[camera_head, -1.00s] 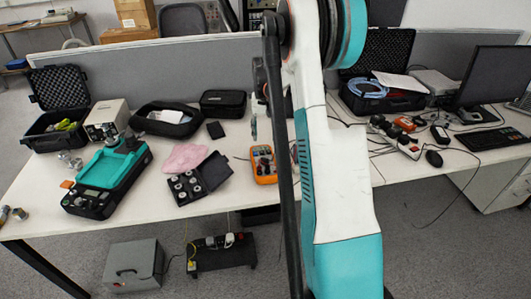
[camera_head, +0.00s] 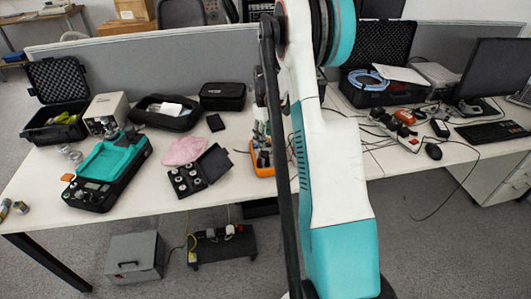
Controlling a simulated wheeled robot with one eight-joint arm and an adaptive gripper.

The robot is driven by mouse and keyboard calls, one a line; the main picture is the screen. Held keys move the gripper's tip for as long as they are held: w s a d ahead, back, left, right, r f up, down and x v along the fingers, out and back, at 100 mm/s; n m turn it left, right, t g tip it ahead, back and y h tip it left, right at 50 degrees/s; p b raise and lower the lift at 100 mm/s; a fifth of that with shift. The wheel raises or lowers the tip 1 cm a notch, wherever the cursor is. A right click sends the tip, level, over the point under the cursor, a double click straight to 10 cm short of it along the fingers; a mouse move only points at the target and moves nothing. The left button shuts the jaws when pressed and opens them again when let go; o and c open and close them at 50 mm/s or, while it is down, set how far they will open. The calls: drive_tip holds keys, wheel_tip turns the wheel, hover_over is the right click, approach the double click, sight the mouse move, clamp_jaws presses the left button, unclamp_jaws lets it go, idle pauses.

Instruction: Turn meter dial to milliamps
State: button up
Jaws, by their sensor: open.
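The orange meter (camera_head: 264,170) lies on the white table, just left of my arm. Its right side is partly hidden by my arm, and its dial cannot be made out. My gripper (camera_head: 262,148) is low over the meter, pointing down at its face. It is small and partly behind my arm's dark link. It is open. Whether its fingertips touch the dial or are just above it cannot be told.
An open black case of weights (camera_head: 198,170) and a pink cloth (camera_head: 185,150) lie left of the meter. A teal and black device (camera_head: 108,172) is further left. A power strip (camera_head: 395,131) and cables lie right of my arm. A grey partition (camera_head: 200,62) stands behind.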

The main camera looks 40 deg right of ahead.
sight(264, 153)
wheel_tip(264, 153, down, 8)
drive_tip(key=shift+r+b, duration=0.15)
drive_tip(key=shift+b, duration=0.9)
drive_tip(key=c, duration=1)
